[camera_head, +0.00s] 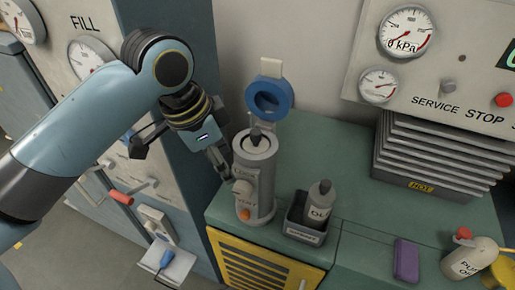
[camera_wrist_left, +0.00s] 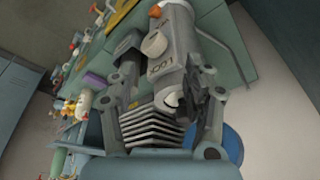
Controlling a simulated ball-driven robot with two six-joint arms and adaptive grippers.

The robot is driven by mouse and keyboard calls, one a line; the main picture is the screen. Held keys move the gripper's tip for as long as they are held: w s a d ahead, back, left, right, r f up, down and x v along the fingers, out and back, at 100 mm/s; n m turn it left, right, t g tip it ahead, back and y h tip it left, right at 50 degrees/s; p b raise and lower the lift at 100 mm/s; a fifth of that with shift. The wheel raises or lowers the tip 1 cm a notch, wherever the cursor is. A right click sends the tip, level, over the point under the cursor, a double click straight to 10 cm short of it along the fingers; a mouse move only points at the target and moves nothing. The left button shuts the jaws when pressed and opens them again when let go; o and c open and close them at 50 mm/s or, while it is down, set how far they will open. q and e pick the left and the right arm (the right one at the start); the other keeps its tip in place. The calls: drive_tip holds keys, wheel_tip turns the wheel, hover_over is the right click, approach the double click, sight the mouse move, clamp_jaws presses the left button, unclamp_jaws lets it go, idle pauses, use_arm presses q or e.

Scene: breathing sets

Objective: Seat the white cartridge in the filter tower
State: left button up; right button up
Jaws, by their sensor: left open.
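The grey filter tower (camera_head: 258,185) stands upright on the green counter, with a knob and an orange button on its front. A white round top with a dark handle, apparently the white cartridge (camera_head: 256,143), shows in the tower's mouth; I cannot tell how deep it sits. My left gripper (camera_head: 185,150) is open and empty, just left of the tower's top. In the left wrist view, its spread fingers (camera_wrist_left: 165,62) frame the tower (camera_wrist_left: 163,48), whose top faces the camera. My right gripper is in neither view.
A dark tray (camera_head: 303,233) holding a grey cartridge (camera_head: 319,203) stands right of the tower. Grey stacked fins (camera_head: 437,150) marked HOT and a purple block (camera_head: 406,261) are farther right. The counter's middle is clear.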

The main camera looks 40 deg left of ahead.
use_arm(q)
drive_tip(key=w+a+r+m+g+h, duration=0.1)
drive_tip(key=w+a+r+m+h, duration=0.15)
drive_tip(key=w+r+m, duration=0.65)
drive_tip(key=n, duration=0.2)
hover_over(255, 131)
drive_tip(key=a, duration=0.2)
drive_tip(key=f, duration=0.3)
drive_tip(key=shift+s+d+f+g+y, duration=0.15)
drive_tip(key=shift+s+g+y, duration=0.15)
drive_tip(key=shift+s+y, duration=0.05)
drive_tip(key=b+x, duration=0.4)
drive_tip(key=shift+d+f, duration=0.15)
drive_tip(key=shift+f, duration=0.15)
drive_tip(key=shift+r, duration=0.15)
drive_tip(key=shift+c, duration=0.4)
clamp_jaws()
